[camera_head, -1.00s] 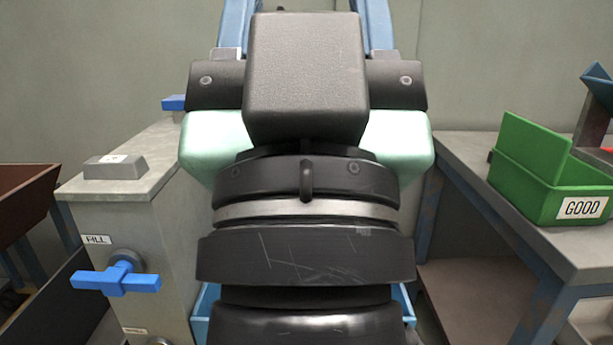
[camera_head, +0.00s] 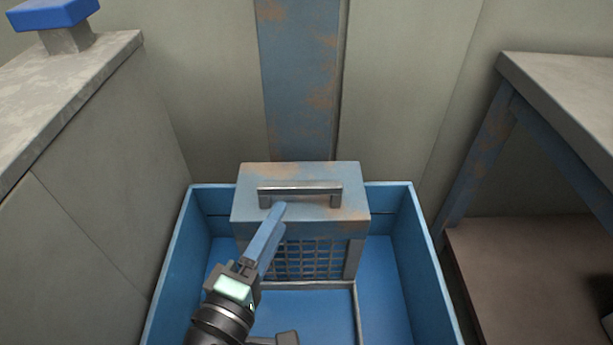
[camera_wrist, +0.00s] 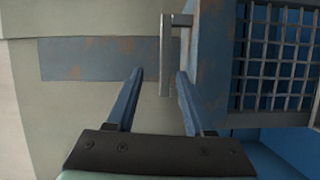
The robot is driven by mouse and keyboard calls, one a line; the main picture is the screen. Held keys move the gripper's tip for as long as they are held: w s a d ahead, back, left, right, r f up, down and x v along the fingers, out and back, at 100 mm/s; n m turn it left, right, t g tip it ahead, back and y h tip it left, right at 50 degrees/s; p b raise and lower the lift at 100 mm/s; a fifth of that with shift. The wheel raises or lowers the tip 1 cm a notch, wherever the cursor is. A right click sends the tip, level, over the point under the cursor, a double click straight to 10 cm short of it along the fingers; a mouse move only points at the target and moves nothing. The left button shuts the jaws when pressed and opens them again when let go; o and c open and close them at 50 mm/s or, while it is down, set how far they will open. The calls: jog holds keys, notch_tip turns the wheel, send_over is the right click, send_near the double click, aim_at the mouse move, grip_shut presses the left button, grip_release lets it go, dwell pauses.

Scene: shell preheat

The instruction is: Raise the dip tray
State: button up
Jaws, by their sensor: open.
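The dip tray (camera_head: 250,211) looks like a worn blue-grey box with a mesh front, and it sits inside a blue bin (camera_head: 428,262). A metal bar handle (camera_head: 322,188) is on its top. My gripper (camera_head: 279,208) is at the handle's front left side, pointing at it. In the wrist view my gripper (camera_wrist: 160,72) is open, and the handle (camera_wrist: 166,30) shows between its two fingers in the picture. I cannot tell whether the fingers touch the bar. The mesh (camera_wrist: 275,55) shows to the right of the fingers.
A grey cabinet (camera_head: 95,200) with a blue-topped knob (camera_head: 55,12) stands close on the left. A workbench (camera_head: 565,85) with a lower shelf (camera_head: 520,265) stands on the right. A rusty blue post (camera_head: 300,80) rises against the wall behind the tray.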

aim_at(302, 184)
jog(key=shift+n, duration=0.4)
jog(key=b+x, duration=0.1)
jog(key=x, duration=0.3)
jog(key=b+x, duration=0.1)
jog(key=x, duration=0.3)
jog(key=f+b+x, duration=0.1)
jog(key=x, duration=0.3)
jog(key=shift+w+d, duration=0.15)
jog(key=shift+w, duration=0.15)
jog(key=shift+c, duration=0.3)
grip_shut()
dwell(0.3)
